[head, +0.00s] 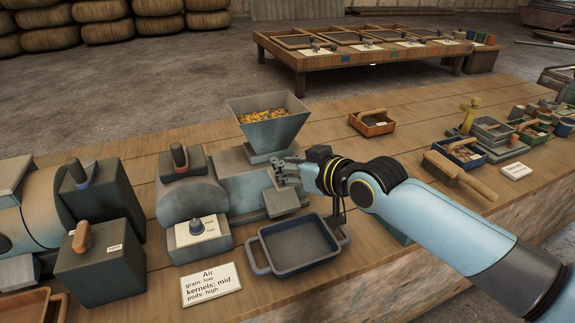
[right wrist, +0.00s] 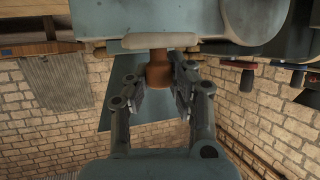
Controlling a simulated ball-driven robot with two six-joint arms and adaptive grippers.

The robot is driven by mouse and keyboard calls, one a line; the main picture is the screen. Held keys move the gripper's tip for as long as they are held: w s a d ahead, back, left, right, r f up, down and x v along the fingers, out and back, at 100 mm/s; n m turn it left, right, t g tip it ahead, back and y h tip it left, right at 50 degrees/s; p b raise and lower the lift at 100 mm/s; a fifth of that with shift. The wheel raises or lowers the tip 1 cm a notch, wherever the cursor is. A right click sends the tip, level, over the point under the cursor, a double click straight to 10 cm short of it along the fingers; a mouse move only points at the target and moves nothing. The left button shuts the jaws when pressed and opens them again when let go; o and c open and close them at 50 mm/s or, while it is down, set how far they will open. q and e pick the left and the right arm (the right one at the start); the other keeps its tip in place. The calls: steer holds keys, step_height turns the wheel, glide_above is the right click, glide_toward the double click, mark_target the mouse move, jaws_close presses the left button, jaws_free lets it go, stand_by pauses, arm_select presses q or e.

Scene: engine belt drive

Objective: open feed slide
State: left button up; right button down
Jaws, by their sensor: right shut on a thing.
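The hopper (head: 268,129) on the grey-blue machine is filled with yellow grain. My right gripper (head: 283,174) is at the machine's front, just below the hopper's foot. In the right wrist view its fingers (right wrist: 155,90) are on both sides of a short brown handle (right wrist: 158,70), shut on it. The handle sticks out from a pale rounded plate (right wrist: 150,41) on the machine, which I take for the feed slide. In the head view the gripper hides the handle. How far the slide is out cannot be told. My left gripper is not in view.
An empty blue tray (head: 262,261) with handles stands just below my right gripper. A card headed Air (head: 210,285) lies at its left. A dial box (head: 198,238) and boxes with levers (head: 100,262) stand further left. A brush (head: 461,178) and small bins are at the right.

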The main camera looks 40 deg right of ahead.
stand_by(0.3)
steer(key=shift+w+d, duration=0.1)
steer(key=shift+w, duration=0.25)
steer(key=c, duration=1.1)
jaws_free()
steer(key=v, duration=1.2)
